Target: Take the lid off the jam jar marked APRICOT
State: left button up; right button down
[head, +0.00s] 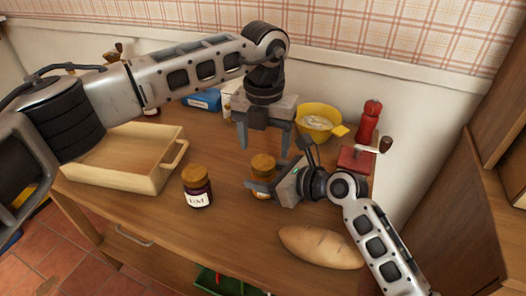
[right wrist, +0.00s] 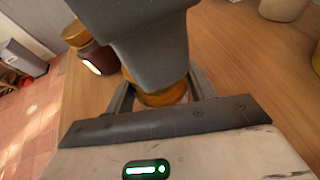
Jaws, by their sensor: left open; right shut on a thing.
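A jam jar with an amber body and golden-brown lid (head: 263,162) stands on the wooden table. Its label is hidden, so I cannot read APRICOT. My right gripper (head: 262,188) is shut around its body from the right. In the right wrist view the amber jar (right wrist: 165,92) shows between the fingers, with a grey part covering its top. My left gripper (head: 264,150) is open, pointing down, above and slightly behind the lid. A dark jar (head: 197,187) with a brown lid, its label ending in "UM", stands to the left, apart from the held jar.
A pale wooden tray (head: 112,180) is at the left. A yellow bowl (head: 318,132), red mill (head: 368,120) and red grinder (head: 355,158) stand at the back right. A bread loaf (head: 321,247) lies at the front right. The front middle of the table is clear.

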aim_at(264, 162)
pick_arm(q)
jog(key=shift+r, duration=0.25)
jog(key=shift+c, duration=1.2)
jog(key=m, duration=0.2)
jog(key=r+m, duration=0.1)
jog(key=m, duration=0.2)
jog(key=shift+r, duration=0.15)
jog(key=m, duration=0.2)
jog(key=r+m, duration=0.1)
jog(key=m, duration=0.1)
jog(key=shift+m, duration=0.3)
jog(key=m, duration=0.2)
jog(key=r+m, duration=0.1)
jog(key=m, duration=0.1)
jog(key=shift+m, duration=0.3)
jog(key=shift+f, duration=4)
jog(key=c, duration=0.8)
jog(key=shift+c, duration=0.2)
